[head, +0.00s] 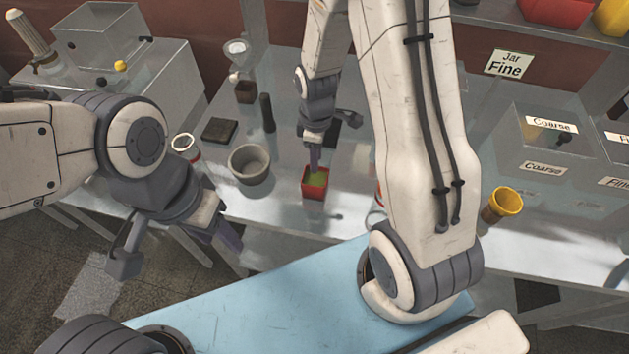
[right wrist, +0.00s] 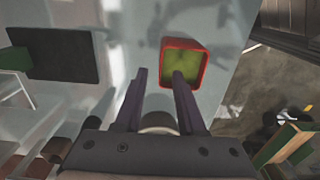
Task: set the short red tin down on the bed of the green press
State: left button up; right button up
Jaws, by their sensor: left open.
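A short square red tin (head: 314,184) with a yellow-green inside stands on the grey bench. It also shows in the right wrist view (right wrist: 204,68). My right gripper (head: 314,160) is directly above it, pointing down. In the right wrist view the right gripper (right wrist: 160,78) has its fingers apart, one over the tin's inside and the other outside its left wall; I cannot tell if either touches it. My left gripper (head: 222,232) is open and empty in front of the bench. No green press is clear in the head view; a green part (right wrist: 14,57) beside a dark plate (right wrist: 62,56) may belong to it.
A grey bowl (head: 249,165) stands just left of the tin. A dark square plate (head: 219,130) and a dark pestle-like rod (head: 267,113) are behind it. A yellow-rimmed container (head: 504,203) stands far right. My right arm hides part of the bench.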

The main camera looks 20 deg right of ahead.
aim_at(317, 180)
jog(key=shift+f, duration=0.7)
jog(key=shift+s+f+p, duration=0.15)
jog(key=shift+f+p, duration=0.35)
jog(key=shift+f, duration=0.15)
notch_tip(317, 180, down, 3)
jog(key=shift+d+f+p, duration=0.1)
jog(key=shift+d+p, duration=0.05)
jog(key=shift+p, duration=0.4)
jog(key=shift+f, duration=0.4)
grip_shut()
